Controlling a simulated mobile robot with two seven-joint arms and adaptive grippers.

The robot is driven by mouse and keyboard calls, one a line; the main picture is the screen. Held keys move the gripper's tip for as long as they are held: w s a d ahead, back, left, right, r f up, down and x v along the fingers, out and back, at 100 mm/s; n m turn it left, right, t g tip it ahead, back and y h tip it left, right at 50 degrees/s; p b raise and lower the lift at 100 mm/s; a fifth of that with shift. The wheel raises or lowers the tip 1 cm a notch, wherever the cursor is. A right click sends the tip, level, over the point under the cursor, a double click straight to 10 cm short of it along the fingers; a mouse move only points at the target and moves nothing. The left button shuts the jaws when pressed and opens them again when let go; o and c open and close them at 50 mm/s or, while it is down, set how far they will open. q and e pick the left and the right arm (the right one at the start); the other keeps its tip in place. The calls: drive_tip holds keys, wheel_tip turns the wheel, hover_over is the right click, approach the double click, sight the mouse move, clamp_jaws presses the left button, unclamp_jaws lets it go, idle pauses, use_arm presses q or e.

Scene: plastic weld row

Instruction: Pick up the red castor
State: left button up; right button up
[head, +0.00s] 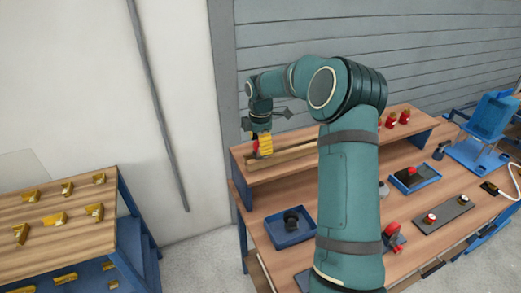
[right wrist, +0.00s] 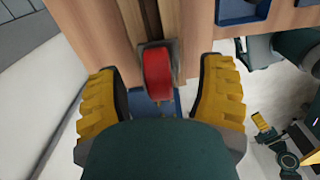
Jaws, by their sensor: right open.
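The red castor (right wrist: 157,75) has a red wheel in a grey housing. It stands at the end of the wooden shelf in the right wrist view, between the two yellow fingers and a little beyond their tips. My right gripper (right wrist: 160,85) is open, with a finger on either side of the castor and a gap on both sides. In the head view the right gripper (head: 262,146) is over the left end of the shelf, and a bit of the red castor (head: 256,148) shows beside its yellow finger. My left gripper cannot be made out in the head view.
The raised shelf (head: 300,158) carries more red castors (head: 398,118) at its right. Below are a blue tray (head: 290,237) with a dark part and another blue tray (head: 414,184). A side table (head: 70,185) with several yellow pieces stands left, across a floor gap.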

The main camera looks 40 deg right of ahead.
drive_tip(key=shift+f, duration=0.35)
drive_tip(key=shift+c, duration=0.2)
clamp_jaws()
